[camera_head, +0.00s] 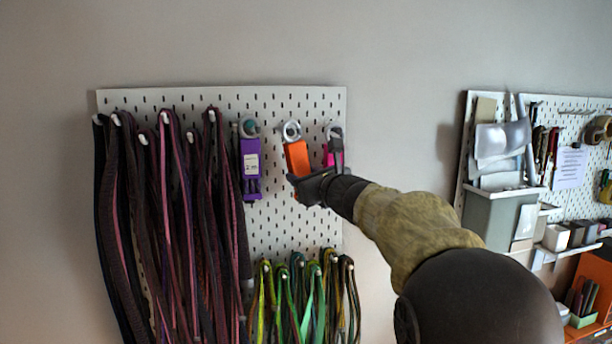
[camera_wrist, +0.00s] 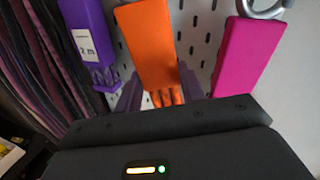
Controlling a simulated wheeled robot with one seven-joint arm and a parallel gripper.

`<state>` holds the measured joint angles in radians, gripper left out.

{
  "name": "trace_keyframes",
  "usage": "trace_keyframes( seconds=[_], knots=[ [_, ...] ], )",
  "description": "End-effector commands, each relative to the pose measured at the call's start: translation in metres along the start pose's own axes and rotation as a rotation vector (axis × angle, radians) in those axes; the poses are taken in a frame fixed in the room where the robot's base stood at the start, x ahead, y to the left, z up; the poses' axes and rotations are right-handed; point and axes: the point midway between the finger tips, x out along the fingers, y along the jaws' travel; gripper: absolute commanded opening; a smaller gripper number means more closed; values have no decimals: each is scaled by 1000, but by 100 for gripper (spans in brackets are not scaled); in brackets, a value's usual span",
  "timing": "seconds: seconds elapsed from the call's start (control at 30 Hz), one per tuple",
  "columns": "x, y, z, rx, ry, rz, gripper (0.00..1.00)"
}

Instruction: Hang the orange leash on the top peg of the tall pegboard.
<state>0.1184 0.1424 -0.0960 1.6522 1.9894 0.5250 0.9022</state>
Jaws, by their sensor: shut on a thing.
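The orange leash (camera_head: 297,158) is upright in front of the upper part of the white pegboard (camera_head: 290,228), between a purple packaged leash (camera_head: 250,168) and a magenta one (camera_head: 327,157). A grey ring shows at its top, by a peg; I cannot tell whether the ring is over the peg. My gripper (camera_head: 300,183) is shut on the lower part of the orange leash. In the wrist view, the orange leash (camera_wrist: 150,45) stands between my fingers (camera_wrist: 160,92), with its orange strands showing below.
Dark purple and pink cords (camera_head: 170,215) hang in long loops at the left of the board. Green and yellow cords (camera_head: 297,295) hang below. The purple and magenta leashes are close on either side of my gripper. Another board (camera_head: 505,120) with tools is at right.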

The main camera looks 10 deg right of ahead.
Motion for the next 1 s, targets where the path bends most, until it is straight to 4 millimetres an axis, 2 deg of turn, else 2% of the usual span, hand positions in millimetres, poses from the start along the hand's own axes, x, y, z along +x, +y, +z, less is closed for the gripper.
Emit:
trace_keyframes(
  seconds=[0.53,1.0],
  knots=[
    [24,-5,-8,-1,-2,0,13],
    [26,-5,-10,0,-1,0,13]
  ],
)
